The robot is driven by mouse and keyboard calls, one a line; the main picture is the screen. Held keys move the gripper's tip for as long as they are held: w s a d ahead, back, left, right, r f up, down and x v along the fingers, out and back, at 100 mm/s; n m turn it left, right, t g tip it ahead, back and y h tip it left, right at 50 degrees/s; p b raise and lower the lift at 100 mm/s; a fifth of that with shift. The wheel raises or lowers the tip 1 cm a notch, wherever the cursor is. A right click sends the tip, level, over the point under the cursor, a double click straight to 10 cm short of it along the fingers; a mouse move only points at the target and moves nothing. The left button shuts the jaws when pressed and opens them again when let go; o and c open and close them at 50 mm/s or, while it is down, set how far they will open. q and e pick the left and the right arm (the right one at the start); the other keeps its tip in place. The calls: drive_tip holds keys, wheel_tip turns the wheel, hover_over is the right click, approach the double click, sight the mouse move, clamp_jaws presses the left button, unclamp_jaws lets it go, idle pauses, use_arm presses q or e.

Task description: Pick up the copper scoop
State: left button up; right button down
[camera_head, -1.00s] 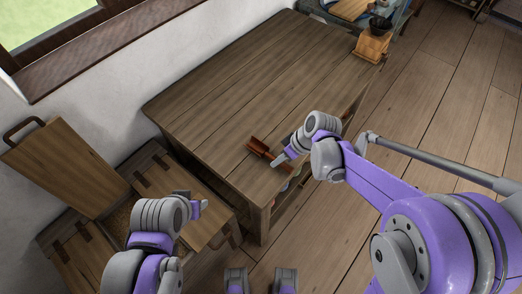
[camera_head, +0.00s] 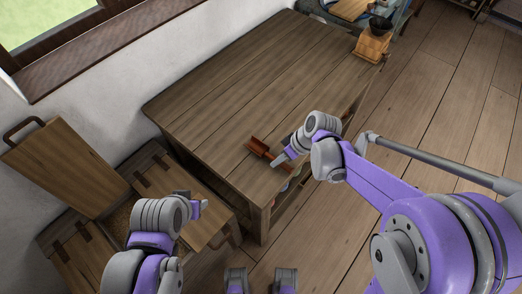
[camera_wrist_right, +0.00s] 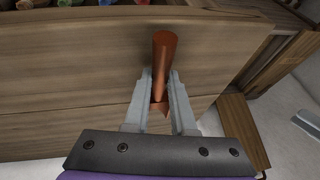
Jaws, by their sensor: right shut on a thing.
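The copper scoop (camera_head: 260,147) is reddish-brown and lies at the front right edge of the wooden table (camera_head: 240,75). My right gripper (camera_head: 278,161) is at the scoop in the head view. In the right wrist view the copper scoop (camera_wrist_right: 164,48) passes between the fingers of the right gripper (camera_wrist_right: 160,88), which are shut on it. Whether the scoop is clear of the tabletop I cannot tell. My left gripper (camera_head: 204,204) is over the wooden chest at the lower left, away from the scoop; its fingers are too small to read.
An open wooden chest (camera_head: 195,205) with a raised lid (camera_head: 65,165) stands left of the table. A small wooden box with a dark pot (camera_head: 374,45) sits at the table's far right corner. Most of the tabletop is bare.

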wheel_tip(320, 180, up, 10)
drive_tip(key=p, duration=0.1)
idle(0.6)
idle(0.4)
